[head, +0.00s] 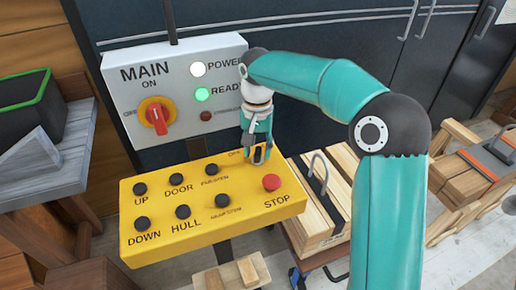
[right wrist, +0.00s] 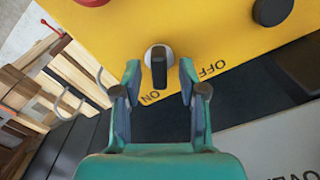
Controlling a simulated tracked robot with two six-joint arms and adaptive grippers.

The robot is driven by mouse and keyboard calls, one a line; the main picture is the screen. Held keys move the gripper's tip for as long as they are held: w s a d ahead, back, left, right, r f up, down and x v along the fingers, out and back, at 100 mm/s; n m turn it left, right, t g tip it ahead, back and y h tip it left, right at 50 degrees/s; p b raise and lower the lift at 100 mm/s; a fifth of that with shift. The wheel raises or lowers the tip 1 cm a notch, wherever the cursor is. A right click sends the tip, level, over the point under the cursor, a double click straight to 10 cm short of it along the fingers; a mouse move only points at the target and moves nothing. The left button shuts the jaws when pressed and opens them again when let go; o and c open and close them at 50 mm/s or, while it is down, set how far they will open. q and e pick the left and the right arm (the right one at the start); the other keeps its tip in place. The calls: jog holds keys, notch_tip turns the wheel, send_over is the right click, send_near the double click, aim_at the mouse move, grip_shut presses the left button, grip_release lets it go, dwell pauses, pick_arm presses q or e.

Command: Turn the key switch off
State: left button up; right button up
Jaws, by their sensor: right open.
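The key switch (right wrist: 159,66) shows in the right wrist view on the yellow control box (head: 140,240). It has a round silver collar and a black upright key bar, whose lower end is near the "ON" label; "OFF" is printed to its right. My right gripper (right wrist: 159,78) is open, with one finger on each side of the key bar and visible gaps between. My left gripper is not in view.
A grey "MAIN" panel (head: 120,75) stands behind the box, with a red rotary switch (head: 156,117), a lit white lamp (head: 198,69) and a lit green lamp (head: 203,95). A red STOP button (head: 271,182) and several black buttons are on the box. Wooden planks (head: 312,215) lie right.

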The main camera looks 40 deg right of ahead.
jog(key=shift+f, duration=0.15)
jog(key=shift+c, duration=0.4)
jog(key=shift+d, duration=0.1)
grip_shut()
jog(key=shift+n, duration=0.4)
jog(key=shift+n+p, duration=0.45)
jog(key=shift+n, duration=0.15)
jog(key=n+p, duration=0.1)
jog(key=n, duration=0.2)
jog(key=n+p, duration=0.1)
jog(key=n, duration=0.2)
jog(key=shift+n, duration=0.4)
jog(key=shift+n+p, duration=0.45)
jog(key=shift+n, duration=1.15)
